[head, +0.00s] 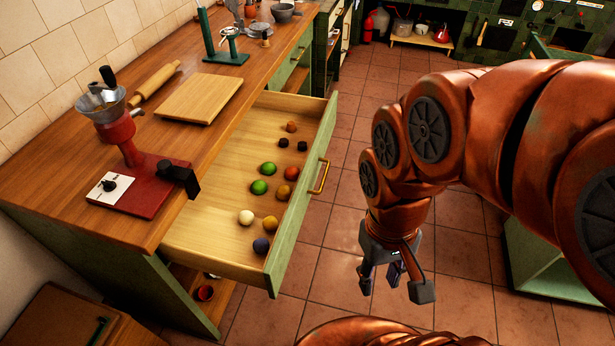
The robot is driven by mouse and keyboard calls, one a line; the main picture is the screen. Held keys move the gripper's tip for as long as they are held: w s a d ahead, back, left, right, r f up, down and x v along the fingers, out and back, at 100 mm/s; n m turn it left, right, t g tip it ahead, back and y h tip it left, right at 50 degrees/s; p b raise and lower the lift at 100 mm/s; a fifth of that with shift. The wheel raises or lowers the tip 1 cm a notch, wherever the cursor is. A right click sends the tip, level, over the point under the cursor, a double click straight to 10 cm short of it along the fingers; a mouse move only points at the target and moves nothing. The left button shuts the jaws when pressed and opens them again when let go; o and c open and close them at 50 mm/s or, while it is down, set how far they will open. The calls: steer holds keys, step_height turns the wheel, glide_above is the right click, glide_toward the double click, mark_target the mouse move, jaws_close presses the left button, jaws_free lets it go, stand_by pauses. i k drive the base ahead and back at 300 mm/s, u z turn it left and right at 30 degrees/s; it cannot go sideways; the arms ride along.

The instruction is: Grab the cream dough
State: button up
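The cream dough (246,217) is a small pale ball lying in the open wooden drawer (208,240), in the part of the drawer nearest me.
The drawer's green front (303,200) with a brass handle (319,177) stands between my gripper and the dough. A red grinder (133,185) stands on the counter. The tiled floor is clear.

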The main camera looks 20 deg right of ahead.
mark_target(245, 217)
steer(key=u, duration=4.75)
steer(key=k, duration=2.95)
steer(key=z, duration=0.8)
